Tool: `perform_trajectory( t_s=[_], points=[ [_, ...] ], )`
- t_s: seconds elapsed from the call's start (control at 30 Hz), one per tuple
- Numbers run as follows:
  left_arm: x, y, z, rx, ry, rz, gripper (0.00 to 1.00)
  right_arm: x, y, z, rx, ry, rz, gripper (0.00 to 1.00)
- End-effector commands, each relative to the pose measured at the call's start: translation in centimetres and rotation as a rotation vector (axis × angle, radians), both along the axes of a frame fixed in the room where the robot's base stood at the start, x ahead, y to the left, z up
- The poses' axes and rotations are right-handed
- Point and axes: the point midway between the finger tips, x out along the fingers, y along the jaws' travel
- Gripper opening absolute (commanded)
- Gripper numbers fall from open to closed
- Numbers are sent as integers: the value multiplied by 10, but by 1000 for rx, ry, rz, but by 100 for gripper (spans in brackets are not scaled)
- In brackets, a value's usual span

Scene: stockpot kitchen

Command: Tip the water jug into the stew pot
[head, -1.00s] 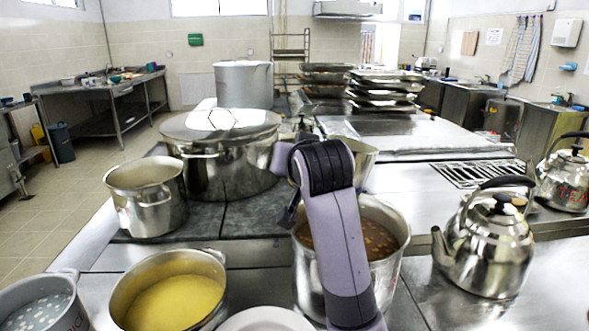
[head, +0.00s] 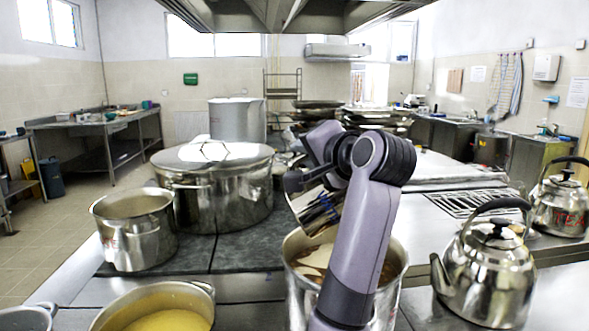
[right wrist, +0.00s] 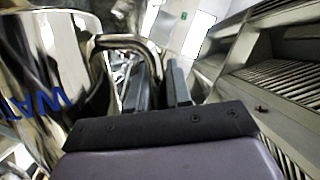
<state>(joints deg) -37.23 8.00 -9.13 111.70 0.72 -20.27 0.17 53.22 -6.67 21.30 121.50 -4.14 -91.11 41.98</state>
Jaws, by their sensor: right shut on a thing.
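The steel water jug (head: 318,208) is tilted above the stew pot, its upper part partly hidden by my right arm. In the right wrist view the jug (right wrist: 45,75) fills the left side, with blue letters "WAT" and a bent metal handle (right wrist: 142,43). My right gripper (head: 296,181) is shut on that handle, and its two fingers also show in the right wrist view (right wrist: 158,85). The steel stew pot (head: 300,293) stands on the cooktop below the jug, with brown contents partly visible. My forearm covers part of the pot. My left gripper is not in view.
A kettle (head: 487,275) stands right of the stew pot, with another kettle (head: 562,208) marked "TEA" behind it. A large lidded pot (head: 215,195) and an open pot (head: 135,235) stand left. A pot of yellow food (head: 165,318) is at the front. A hood (head: 290,14) hangs above.

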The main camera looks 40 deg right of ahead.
Motion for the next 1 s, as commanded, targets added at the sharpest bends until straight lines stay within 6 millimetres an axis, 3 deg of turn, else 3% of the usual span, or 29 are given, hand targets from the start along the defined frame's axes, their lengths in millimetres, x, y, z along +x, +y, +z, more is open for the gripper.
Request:
perform_trajectory(
  t_s=[0.07,0.63,1.0],
  points=[
    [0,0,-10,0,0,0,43,-4,-6,1,60,-39,-1,0],
    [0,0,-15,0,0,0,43,-24,-48,-9,373,-189,0,0],
    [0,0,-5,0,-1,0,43,-37,-75,1,548,-274,-1,0]
  ],
)
